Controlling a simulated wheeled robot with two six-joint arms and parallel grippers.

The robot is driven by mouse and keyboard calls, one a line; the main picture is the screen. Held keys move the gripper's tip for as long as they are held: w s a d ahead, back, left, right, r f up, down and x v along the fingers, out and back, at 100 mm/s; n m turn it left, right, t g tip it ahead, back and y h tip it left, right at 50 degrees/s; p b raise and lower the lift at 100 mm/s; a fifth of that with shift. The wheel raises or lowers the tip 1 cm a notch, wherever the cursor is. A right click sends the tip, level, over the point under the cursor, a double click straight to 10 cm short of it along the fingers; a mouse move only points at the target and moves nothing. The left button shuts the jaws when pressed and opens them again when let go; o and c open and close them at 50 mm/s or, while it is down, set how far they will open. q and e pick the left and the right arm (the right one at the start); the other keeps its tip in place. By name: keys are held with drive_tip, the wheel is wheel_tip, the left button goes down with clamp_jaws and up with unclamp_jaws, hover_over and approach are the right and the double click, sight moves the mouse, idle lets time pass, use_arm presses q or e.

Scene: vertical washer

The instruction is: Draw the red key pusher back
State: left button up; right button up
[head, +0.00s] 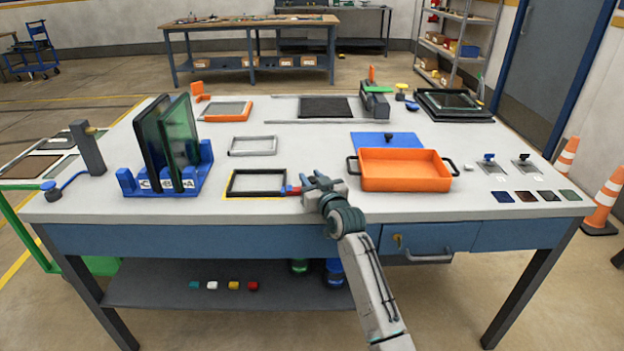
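The red key pusher (289,190) is a small red piece at the right side of a black rectangular frame (257,182) near the table's front edge. A small blue part shows beside the red, towards my gripper. My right gripper (304,185) is just to the right of the red piece, pointing left, with its fingertips at or very near it. The fingertips are too small to tell whether they are open or shut on it. My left gripper is not in view.
An orange tray (404,184) stands close to the right of my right gripper. A blue rack (192,188) holding dark glass panels stands to the left. A grey frame (253,146) lies behind the black frame. The white tabletop (300,140) is bare between them.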

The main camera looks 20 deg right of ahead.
clamp_jaws()
drive_tip(key=shift+s+d, duration=0.2)
drive_tip(key=shift+d, duration=0.5)
drive_tip(key=shift+s+d, duration=0.2)
drive_tip(key=shift+d, duration=0.45)
drive_tip(key=shift+s+d, duration=0.2)
drive_tip(key=shift+d, duration=0.5)
drive_tip(key=o, duration=0.7)
unclamp_jaws()
drive_tip(key=shift+o, duration=0.6)
drive_tip(key=shift+d, duration=0.2)
drive_tip(key=shift+s, duration=0.1)
